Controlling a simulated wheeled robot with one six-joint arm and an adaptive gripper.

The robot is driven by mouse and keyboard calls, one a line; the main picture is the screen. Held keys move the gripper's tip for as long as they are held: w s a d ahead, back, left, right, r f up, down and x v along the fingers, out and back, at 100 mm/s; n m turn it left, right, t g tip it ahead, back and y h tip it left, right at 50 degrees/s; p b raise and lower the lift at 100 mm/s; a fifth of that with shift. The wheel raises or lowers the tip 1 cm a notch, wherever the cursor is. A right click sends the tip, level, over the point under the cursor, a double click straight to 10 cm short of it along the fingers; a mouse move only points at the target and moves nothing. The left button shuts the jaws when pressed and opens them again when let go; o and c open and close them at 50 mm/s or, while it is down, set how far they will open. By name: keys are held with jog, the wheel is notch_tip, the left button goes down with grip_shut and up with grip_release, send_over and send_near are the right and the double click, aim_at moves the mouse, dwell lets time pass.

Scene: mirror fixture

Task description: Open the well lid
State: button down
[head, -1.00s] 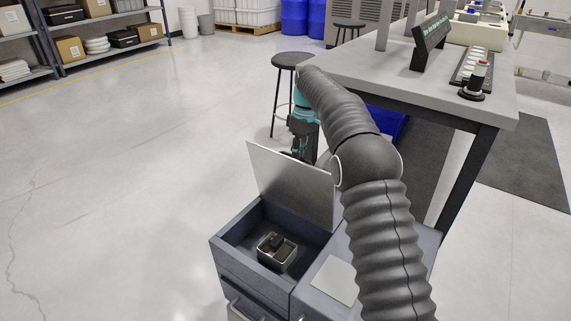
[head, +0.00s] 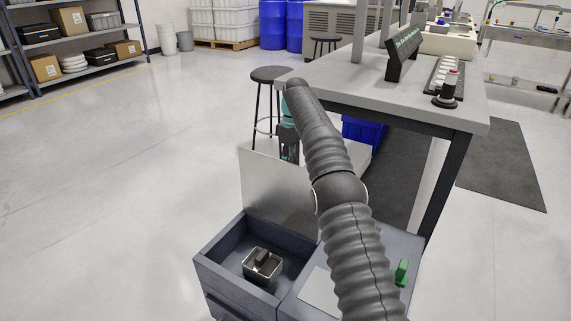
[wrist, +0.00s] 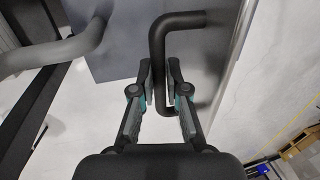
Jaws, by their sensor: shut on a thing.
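The well lid (head: 268,190), a plain grey panel, stands raised and roughly upright along the back edge of the open well (head: 222,284) in the head view. In the wrist view a bent black handle (wrist: 157,45) runs in front of a grey panel (wrist: 210,60). My gripper (wrist: 163,85) has its fingers on both sides of the handle's long bar and is shut on it. In the head view my gripper is behind the lid, its fingertips hidden. A small metal box (head: 262,267) with a dark piece in it sits inside the well.
A light square plate (head: 316,291) and a green item (head: 401,272) are on the cabinet top beside the well, partly behind my arm. A workbench (head: 410,99) stands behind right, with a stool (head: 271,75) and blue bin (head: 362,134) near it. The left floor is clear.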

jog(key=shift+f, duration=0.25)
jog(key=c, duration=1.2)
grip_release()
jog(key=shift+r, duration=0.1)
jog(key=shift+a+r, duration=0.1)
